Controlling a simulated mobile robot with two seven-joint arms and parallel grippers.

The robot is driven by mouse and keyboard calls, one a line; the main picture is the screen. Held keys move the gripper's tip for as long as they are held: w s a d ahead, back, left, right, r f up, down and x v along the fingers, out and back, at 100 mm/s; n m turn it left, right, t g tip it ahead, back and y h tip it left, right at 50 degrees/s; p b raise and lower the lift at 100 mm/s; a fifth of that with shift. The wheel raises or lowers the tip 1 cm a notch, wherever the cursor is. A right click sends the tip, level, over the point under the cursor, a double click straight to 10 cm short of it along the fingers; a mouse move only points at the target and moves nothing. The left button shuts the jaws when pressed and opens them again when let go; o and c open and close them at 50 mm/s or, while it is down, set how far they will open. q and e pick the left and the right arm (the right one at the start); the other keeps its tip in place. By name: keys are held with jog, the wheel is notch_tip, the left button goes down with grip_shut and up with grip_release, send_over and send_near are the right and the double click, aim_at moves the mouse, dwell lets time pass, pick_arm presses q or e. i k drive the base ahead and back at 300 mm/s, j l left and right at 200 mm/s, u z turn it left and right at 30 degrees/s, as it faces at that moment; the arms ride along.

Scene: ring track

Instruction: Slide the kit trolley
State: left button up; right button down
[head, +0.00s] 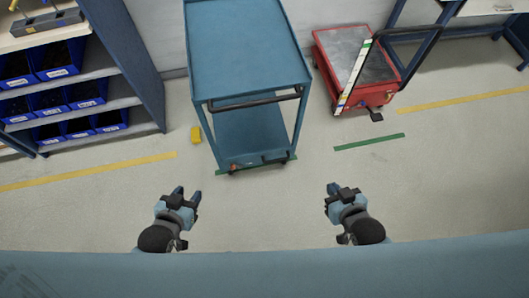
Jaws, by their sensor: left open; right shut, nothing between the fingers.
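A blue two-shelf trolley (246,45) stands upright at the top middle of the head view, with a dark push handle (253,102) on its near side. Its top looks empty. A red low cart (358,62) with a grey top and a dark handle bar stands to its right; I cannot tell which one is the kit trolley. My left gripper (187,190) is open and empty, below and left of the blue trolley. My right gripper (338,187) is shut and empty, below and right of it. Both are apart from the trolleys.
A shelf rack (140,92) with blue bins stands at the left. A small yellow object (196,135) lies on the floor beside the blue trolley. A green floor strip (369,142) and yellow lines mark the floor. A blue edge (260,272) crosses the bottom. The floor between is clear.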

aim_at(239, 53)
jog(key=l, duration=0.55)
jog(key=i+l, duration=0.15)
jog(key=l, duration=0.35)
jog(key=l+z, duration=0.1)
jog(key=l, duration=0.45)
jog(key=i, duration=0.05)
